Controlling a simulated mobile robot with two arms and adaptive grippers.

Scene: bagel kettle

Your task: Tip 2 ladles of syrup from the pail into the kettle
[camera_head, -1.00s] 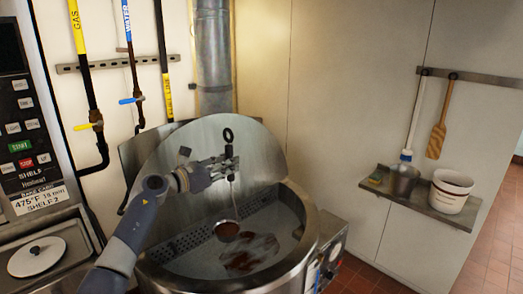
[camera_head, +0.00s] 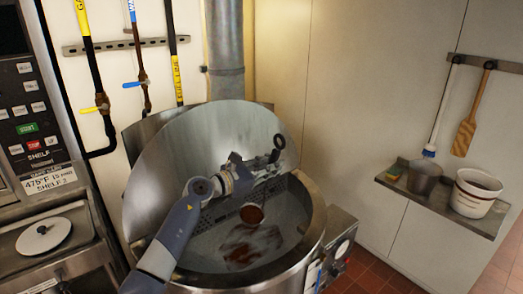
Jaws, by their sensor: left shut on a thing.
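My left gripper (camera_head: 264,167) is shut on the ladle's handle, below the dark ring at its top end. The ladle's bowl (camera_head: 251,213) hangs inside the kettle (camera_head: 316,215), above the liquid, with a brown inside facing me. The ladle leans, its ring end up and to the right. A brown syrup patch (camera_head: 243,256) spreads in the kettle's pale liquid below the bowl. The white pail (camera_head: 471,204) stands on the wall shelf at the right; its contents are hard to make out. My right gripper is out of view.
The kettle's raised lid (camera_head: 200,135) stands behind my gripper. A wooden paddle (camera_head: 467,130) hangs above. Floor between kettle and shelf is clear.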

